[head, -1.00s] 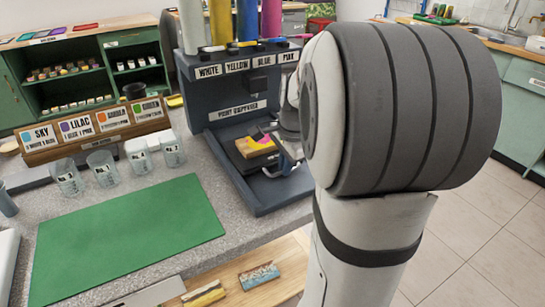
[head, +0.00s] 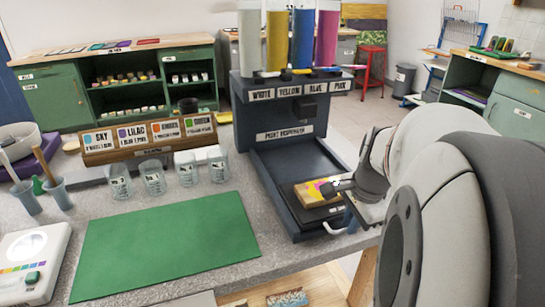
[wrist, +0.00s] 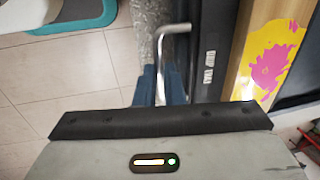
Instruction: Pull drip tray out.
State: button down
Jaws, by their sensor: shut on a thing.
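The drip tray shows in the wrist view as a dark front (wrist: 208,65) with a white label, with a wooden board (wrist: 278,45) splashed with pink and yellow behind it. In the head view the paint-splashed board (head: 316,191) sits near the front of the dark dispenser base. The tray's pale bent handle (head: 335,229) sticks out at the front; it also shows in the wrist view (wrist: 178,29). My gripper (wrist: 160,88) has its blue fingers shut around the lower part of the handle. In the head view the fingertips are largely hidden.
The paint dispenser (head: 285,112) stands behind the tray with several coloured tubes. A green mat (head: 165,240), several cups (head: 153,178) and a colour-card rack (head: 150,140) lie to the left. Open tiled floor (wrist: 70,75) shows beyond the counter edge.

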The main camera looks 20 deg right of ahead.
jog(key=c, duration=1.8)
grip_release()
jog(key=shift+w+d+r, duration=0.1)
jog(key=shift+d+r, duration=0.05)
jog(key=shift+d, duration=0.3)
jog(key=shift+o, duration=1.4)
jog(key=shift+a, duration=0.2)
notch_tip(320, 180, up, 8)
jog(key=s+p, duration=0.1)
jog(key=p, duration=0.1)
jog(key=shift+s+f, duration=0.25)
notch_tip(320, 180, up, 7)
jog(key=p, duration=0.5)
jog(key=shift+p, duration=0.4)
